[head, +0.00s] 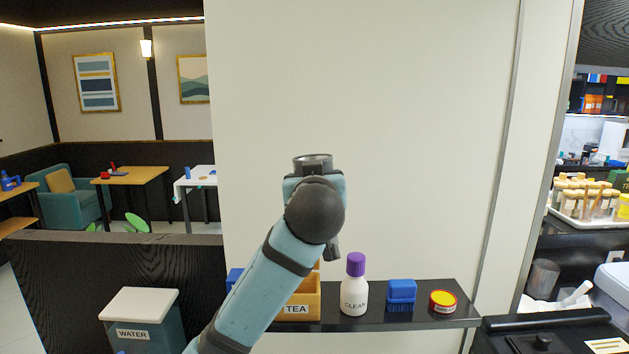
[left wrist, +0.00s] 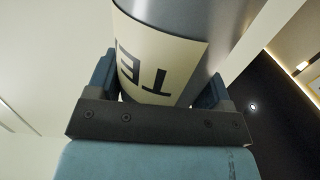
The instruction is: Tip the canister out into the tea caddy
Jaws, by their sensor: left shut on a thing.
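The canister (left wrist: 170,60) is a grey metal cylinder with a cream label reading "TE…", upside down in the left wrist view. My left gripper (left wrist: 155,85) is shut on it, one finger on each side. In the head view the canister's round grey rim (head: 312,158) shows above my wrist, in front of the pale wall; the rest of it is hidden by my arm. The tea caddy (head: 303,301), a wooden box labelled "TEA", stands on the dark shelf below, its left part hidden by my forearm. The canister is above it. My right gripper is not in view.
A blue thing (head: 234,276) shows left of my forearm. A water bin (head: 143,318) stands lower left.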

